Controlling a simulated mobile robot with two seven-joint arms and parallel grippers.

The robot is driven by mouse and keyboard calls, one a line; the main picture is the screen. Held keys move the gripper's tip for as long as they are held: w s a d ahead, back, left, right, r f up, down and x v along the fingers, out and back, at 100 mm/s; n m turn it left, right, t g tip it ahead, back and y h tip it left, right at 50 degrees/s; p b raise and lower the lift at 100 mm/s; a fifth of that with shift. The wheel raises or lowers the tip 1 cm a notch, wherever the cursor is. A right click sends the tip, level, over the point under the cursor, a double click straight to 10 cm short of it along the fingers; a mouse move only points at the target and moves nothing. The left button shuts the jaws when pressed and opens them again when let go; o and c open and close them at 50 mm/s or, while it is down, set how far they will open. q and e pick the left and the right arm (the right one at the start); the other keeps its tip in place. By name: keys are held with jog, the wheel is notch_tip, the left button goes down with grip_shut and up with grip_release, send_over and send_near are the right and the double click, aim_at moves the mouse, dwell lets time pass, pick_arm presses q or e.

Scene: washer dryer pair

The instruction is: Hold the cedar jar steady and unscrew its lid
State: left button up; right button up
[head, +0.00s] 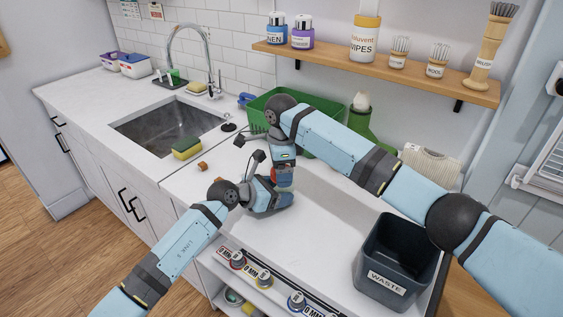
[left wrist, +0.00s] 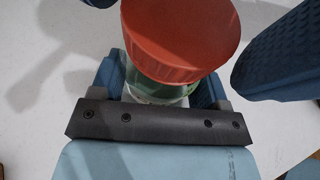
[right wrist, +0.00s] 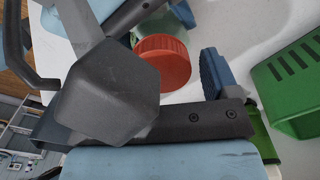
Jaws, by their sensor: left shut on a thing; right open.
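The jar, with a wide red lid (left wrist: 180,38) and a clear greenish body (left wrist: 172,88), is between the fingers of my left gripper (left wrist: 158,88). My left gripper is shut on the body below the lid. No label is readable on the jar. In the right wrist view the red lid (right wrist: 163,62) faces my right gripper, with one blue right finger (right wrist: 214,74) beside it and apart from it. My right gripper (head: 281,178) is open; its other finger is hidden behind a dark arm part. In the head view the grippers mostly hide the jar.
A green basket (head: 325,118) stands just behind the grippers, with green boots (head: 375,128) beside it. A dark waste bin (head: 375,262) is at the right. A loaded shelf (head: 380,72) hangs above.

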jog(key=c, duration=0.9)
jog(key=shift+n, duration=1.7)
jog(key=shift+c, duration=0.2)
jog(key=o, duration=1)
jog(key=shift+r, duration=0.15)
